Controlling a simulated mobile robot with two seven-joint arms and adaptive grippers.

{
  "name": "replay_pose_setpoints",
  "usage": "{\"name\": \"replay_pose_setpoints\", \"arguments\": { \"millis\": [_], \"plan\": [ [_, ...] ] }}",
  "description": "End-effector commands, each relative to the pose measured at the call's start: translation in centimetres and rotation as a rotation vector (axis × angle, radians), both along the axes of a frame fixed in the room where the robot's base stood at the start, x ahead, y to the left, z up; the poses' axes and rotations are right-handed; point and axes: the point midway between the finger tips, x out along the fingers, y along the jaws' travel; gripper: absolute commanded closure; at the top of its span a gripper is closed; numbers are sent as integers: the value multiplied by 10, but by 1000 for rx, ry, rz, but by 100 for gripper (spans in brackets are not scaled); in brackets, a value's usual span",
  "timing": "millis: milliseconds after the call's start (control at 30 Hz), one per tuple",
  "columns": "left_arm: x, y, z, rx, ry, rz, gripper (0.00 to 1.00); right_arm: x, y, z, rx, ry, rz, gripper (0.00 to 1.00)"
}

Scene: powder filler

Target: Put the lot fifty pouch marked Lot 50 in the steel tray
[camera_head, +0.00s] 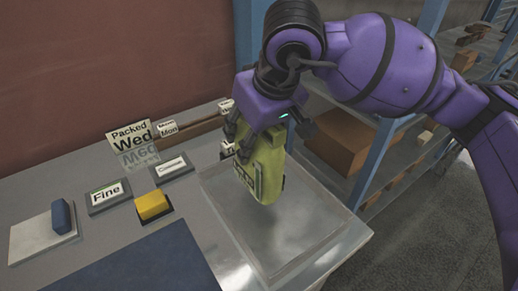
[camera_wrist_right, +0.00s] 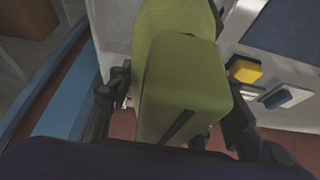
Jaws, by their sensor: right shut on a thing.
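My right gripper (camera_head: 262,138) is shut on a yellow-green pouch (camera_head: 268,172) and holds it upright, bottom end down. Dark print shows on the pouch's left side, but I cannot read the lot number. In the right wrist view the pouch (camera_wrist_right: 178,85) fills the middle between the two dark fingers. The steel tray (camera_head: 314,254) lies flat at the right end of the table. The pouch hangs over the tray's back left part; I cannot tell whether its bottom touches the tray. My left gripper is not in view.
A "Packed Wed" sign (camera_head: 132,145), a "Fine" plaque (camera_head: 107,195) and a yellow block (camera_head: 152,205) stand left of the tray. A blue block sits on a pale plate (camera_head: 42,236). A dark blue mat (camera_head: 150,268) lies in front. Blue shelving (camera_head: 378,150) stands right.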

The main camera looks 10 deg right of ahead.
Motion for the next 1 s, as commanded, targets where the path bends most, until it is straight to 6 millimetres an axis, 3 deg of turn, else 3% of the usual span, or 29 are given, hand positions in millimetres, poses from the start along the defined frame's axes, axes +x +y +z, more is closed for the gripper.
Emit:
{"name": "replay_pose_setpoints", "arguments": {
  "millis": [267, 500, 867, 900, 1000],
  "plan": [
    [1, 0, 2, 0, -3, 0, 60, 8, -13, -17, 1, -2, -3, 95],
    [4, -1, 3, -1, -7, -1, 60, 9, -13, -48, 2, -2, 0, 95],
    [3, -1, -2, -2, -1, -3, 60, 9, -13, -53, 1, -2, 0, 95],
    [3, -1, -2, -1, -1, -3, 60, 8, -13, -53, 0, -1, 0, 51],
    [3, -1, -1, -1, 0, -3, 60, 8, -13, -52, 1, -2, 0, 38]
  ]
}}
